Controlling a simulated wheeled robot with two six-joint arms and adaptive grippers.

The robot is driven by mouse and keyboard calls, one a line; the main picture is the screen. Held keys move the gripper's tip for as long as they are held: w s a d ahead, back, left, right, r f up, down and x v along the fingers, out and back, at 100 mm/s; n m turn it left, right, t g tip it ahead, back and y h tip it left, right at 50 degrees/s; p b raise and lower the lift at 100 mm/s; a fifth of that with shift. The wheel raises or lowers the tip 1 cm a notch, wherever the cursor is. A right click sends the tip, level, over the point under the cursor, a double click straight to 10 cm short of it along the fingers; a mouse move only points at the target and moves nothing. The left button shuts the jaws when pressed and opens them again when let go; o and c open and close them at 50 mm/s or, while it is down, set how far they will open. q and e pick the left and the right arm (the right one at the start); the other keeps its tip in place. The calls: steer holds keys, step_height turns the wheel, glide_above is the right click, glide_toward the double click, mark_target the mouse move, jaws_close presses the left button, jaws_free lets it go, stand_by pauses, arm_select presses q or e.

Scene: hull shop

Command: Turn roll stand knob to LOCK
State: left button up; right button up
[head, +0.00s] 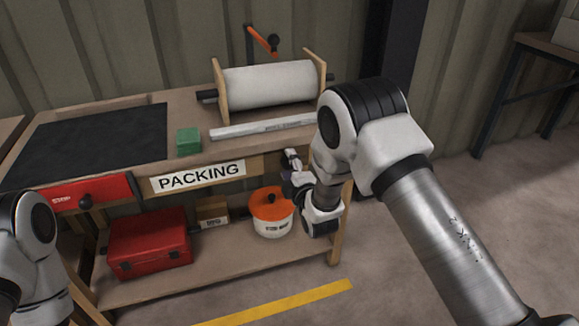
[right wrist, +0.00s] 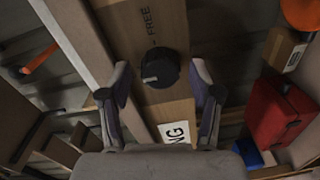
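The roll stand (head: 222,92) holds a white roll (head: 272,84) at the back of the packing bench. A round black knob (right wrist: 159,67) with a pale pointer mark sits on the bench's wooden front rail in the right wrist view. The word FREE (right wrist: 148,25) is printed beside it; no LOCK label shows. My right gripper (right wrist: 163,82) is open, its fingers on either side of the knob; contact is not visible. In the head view my right gripper (head: 290,172) is at the rail, and the knob cannot be made out there. My left gripper is out of view.
A PACKING sign (head: 198,176) is on the rail. A red drawer (head: 92,194) has its own black knob. A green block (head: 188,141) lies on the bench. Below are a red toolbox (head: 150,245), a small carton (head: 212,212) and an orange-lidded tub (head: 272,222).

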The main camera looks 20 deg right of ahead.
steer(key=s, duration=1.2)
steer(key=shift+d+r, duration=0.2)
steer(key=shift+r, duration=0.05)
steer(key=shift+f, duration=0.1)
steer(key=s+d+f+m+g+h, duration=0.1)
steer(key=s+d+f+m+g, duration=0.25)
steer(key=s+f, duration=0.55)
steer(key=s+d+f+m+g, duration=0.2)
steer(key=s+f+g, duration=0.4)
steer(key=f, duration=0.6)
steer(key=s+a+f+m+g, duration=0.15)
steer(key=s+m+g, duration=0.35)
steer(key=s, duration=0.5)
steer(key=s+d+f+m+g, duration=0.1)
steer(key=s+f+m+g, duration=0.2)
steer(key=s+m, duration=0.45)
step_height(320, 180, up, 28)
steer(key=s+n+p, duration=0.1)
steer(key=p, duration=2.7)
steer(key=shift+s+a, duration=0.15)
steer(key=shift+a, duration=0.1)
